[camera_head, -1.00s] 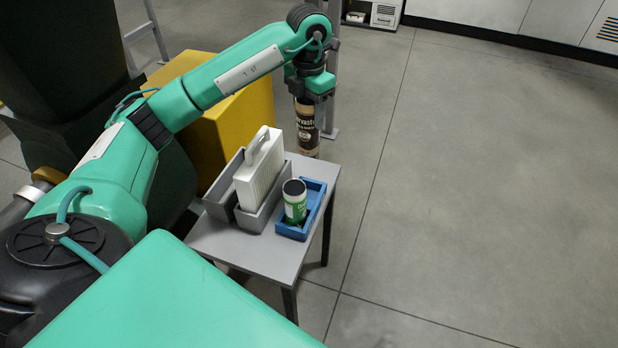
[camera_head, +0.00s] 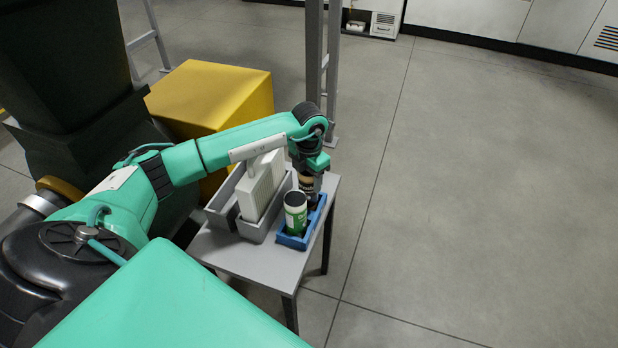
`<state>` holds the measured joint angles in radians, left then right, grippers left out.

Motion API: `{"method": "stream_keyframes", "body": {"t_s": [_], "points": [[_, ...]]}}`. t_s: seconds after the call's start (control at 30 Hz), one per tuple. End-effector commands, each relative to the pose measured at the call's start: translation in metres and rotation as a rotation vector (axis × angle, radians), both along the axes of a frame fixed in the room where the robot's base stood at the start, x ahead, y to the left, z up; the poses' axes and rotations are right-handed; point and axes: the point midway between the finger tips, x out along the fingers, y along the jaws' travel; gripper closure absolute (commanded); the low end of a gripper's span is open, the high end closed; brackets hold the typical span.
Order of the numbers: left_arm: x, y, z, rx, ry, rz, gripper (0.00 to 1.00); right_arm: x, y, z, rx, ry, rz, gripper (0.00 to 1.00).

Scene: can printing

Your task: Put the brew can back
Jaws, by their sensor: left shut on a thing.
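The brew can (camera_head: 307,183), brown and black, is upright under my left gripper (camera_head: 308,172), which is shut on it. The can is at the far part of the blue tray (camera_head: 287,241) on the small grey table. Its lower end is partly hidden, so I cannot tell whether it touches the tray floor. A green and white can with a dark top (camera_head: 296,215) stands in the near part of the same tray. My right gripper is not in view.
A grey bin (camera_head: 252,231) holding a white slatted case (camera_head: 262,188) stands left of the tray on the table (camera_head: 262,262). A yellow box (camera_head: 222,92) and a grey frame post (camera_head: 333,60) are behind. The floor at right is clear.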

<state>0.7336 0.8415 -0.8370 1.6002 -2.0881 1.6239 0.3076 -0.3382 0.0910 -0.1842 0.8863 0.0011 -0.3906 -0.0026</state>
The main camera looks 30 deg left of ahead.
Motion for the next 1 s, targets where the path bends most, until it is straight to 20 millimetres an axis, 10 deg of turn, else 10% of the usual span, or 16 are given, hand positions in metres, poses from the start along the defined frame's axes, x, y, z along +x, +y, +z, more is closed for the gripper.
{"method": "stream_keyframes", "body": {"t_s": [0.4, 0.43, 0.53, 1.0], "points": [[0.0, 0.0, -0.011, 0.001, -0.001, 0.0, 0.73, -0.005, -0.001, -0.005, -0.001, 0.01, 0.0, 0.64], [0.0, 0.0, -0.01, 0.001, -0.002, 0.0, 0.45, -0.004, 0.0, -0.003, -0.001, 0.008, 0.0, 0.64], [0.0, 0.0, -0.009, 0.001, -0.001, 0.0, 0.27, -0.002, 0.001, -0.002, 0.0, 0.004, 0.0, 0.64], [0.001, 0.001, 0.008, 0.0, -0.005, 0.0, 0.27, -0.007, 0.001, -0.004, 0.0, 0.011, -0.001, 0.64]]}}
